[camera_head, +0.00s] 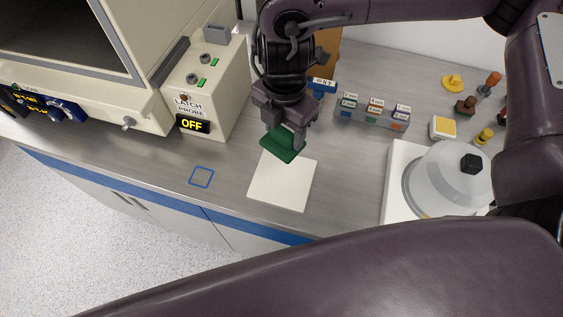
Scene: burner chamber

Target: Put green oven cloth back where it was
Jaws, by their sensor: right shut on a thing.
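A dark green cloth (280,146) is in the jaws of my right gripper (284,128). The gripper points down and is shut on the cloth, above the back edge of a white square pad (282,184). I cannot tell whether the cloth touches the pad. My left gripper is not in view.
A beige chamber (150,100) and a control box (205,85) reading "OFF" stand at left. A grey labelled rack (371,114) is behind to the right. A clear dome (450,180) on a white base stands at right. The bench's front left is clear.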

